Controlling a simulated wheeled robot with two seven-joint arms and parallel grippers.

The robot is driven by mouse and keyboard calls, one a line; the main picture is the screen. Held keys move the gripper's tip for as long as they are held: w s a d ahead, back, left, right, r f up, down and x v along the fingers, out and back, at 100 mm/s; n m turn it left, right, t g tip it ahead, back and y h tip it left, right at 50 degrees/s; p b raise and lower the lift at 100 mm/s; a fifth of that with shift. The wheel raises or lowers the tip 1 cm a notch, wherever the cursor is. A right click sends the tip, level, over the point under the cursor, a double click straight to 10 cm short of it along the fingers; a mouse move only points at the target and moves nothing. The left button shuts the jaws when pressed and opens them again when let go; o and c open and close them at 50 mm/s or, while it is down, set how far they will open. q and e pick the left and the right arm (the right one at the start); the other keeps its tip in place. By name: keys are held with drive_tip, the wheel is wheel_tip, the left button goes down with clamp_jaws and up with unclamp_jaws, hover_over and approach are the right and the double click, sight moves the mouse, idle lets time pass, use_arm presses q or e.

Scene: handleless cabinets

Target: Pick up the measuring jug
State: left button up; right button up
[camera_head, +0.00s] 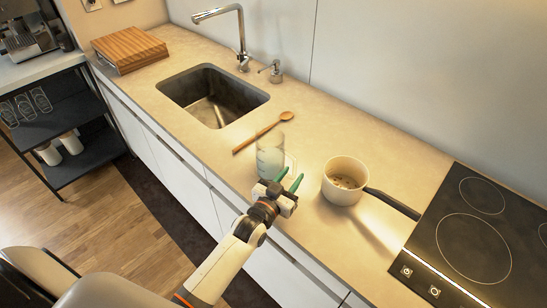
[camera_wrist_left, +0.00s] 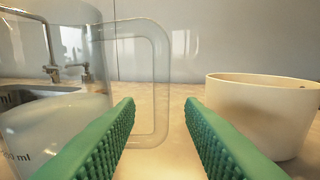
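The measuring jug (camera_head: 268,160) is clear and stands upright on the counter near its front edge, with pale contents or tint low down. In the left wrist view the jug (camera_wrist_left: 50,125) fills the left side, its clear handle (camera_wrist_left: 158,85) pointing right. My left gripper (camera_head: 289,182) is open, its green fingers at the handle side of the jug. In the left wrist view the handle's outer bar shows in the gap between the fingertips (camera_wrist_left: 161,103). I cannot tell how deep it sits between them. My right gripper is not in view.
A cream saucepan (camera_head: 345,178) stands close to the right, its dark handle toward the black hob (camera_head: 470,240). A wooden spoon (camera_head: 263,132) lies behind the jug. The sink (camera_head: 212,95) and a wooden board (camera_head: 130,48) are to the left. Counter behind the saucepan is clear.

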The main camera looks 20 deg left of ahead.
use_arm(q)
drive_tip(key=w, duration=0.4)
drive_tip(key=shift+w+d+p, duration=0.1)
drive_tip(key=shift+d+p, duration=0.25)
drive_tip(key=shift+p, duration=0.05)
drive_tip(key=shift+r, duration=0.1)
clamp_jaws()
idle(0.8)
drive_tip(key=shift+r, duration=0.1)
